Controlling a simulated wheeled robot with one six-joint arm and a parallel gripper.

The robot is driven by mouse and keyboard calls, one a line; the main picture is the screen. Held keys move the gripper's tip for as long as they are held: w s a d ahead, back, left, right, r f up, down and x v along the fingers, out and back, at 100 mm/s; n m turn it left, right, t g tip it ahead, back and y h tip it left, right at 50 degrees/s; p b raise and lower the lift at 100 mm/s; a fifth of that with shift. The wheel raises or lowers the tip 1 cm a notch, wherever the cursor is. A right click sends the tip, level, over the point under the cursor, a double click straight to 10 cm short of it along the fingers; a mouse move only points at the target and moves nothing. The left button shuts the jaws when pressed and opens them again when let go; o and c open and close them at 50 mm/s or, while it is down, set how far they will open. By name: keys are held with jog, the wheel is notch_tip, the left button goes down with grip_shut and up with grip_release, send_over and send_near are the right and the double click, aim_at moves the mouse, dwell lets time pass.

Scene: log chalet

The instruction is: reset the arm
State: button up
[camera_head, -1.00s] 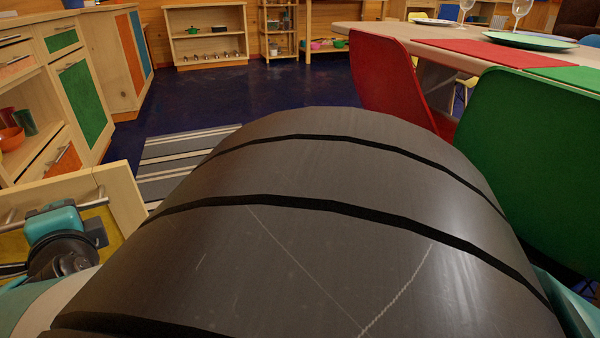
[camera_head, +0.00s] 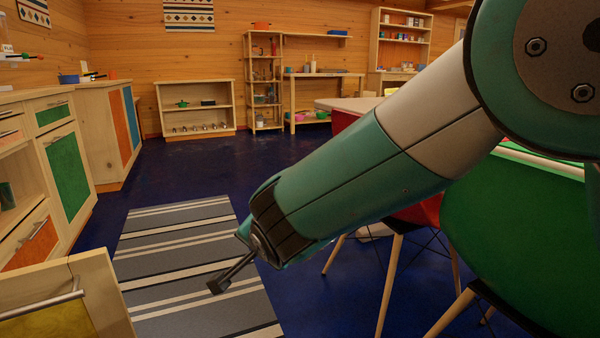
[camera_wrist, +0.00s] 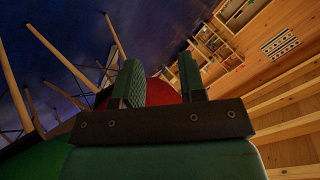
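My arm reaches in from the upper right of the head view, a teal and pale grey link slanting down to the left. My gripper (camera_head: 222,284) is at its lower end, in the air over the striped rug (camera_head: 190,260) as seen from the head. In the wrist view my gripper (camera_wrist: 160,82) shows two green fingers apart, with nothing held between them. A red surface, probably the red chair, shows behind the gap.
A green chair (camera_head: 510,240) and a red chair (camera_head: 420,212) stand by the table (camera_head: 345,104) at right. Blue floor (camera_head: 190,165) is clear ahead, before a low shelf (camera_head: 196,108).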

jog(key=s+d+f+n+g+h, duration=0.1)
jog(key=s+d+n+g+h, duration=0.2)
jog(key=d, duration=2.2)
jog(key=s+d+f+n+g, duration=0.1)
jog(key=s+d+n+g, duration=0.25)
jog(key=s+d, duration=0.95)
jog(key=s+a+r+n+g+y+p, duration=0.2)
jog(key=s+a+r+n+p, duration=0.15)
jog(key=s+a+r, duration=0.35)
jog(key=s+a+r+n+g+y+p, duration=0.1)
jog(key=s+a+r+n+p, duration=0.25)
jog(key=a+r, duration=0.5)
notch_tip(320, 180, up, 35)
jog(key=p, duration=3.5)
jog(key=shift+s+m+p, duration=0.3)
jog(key=shift+m+p, duration=0.05)
jog(key=shift+p, duration=0.05)
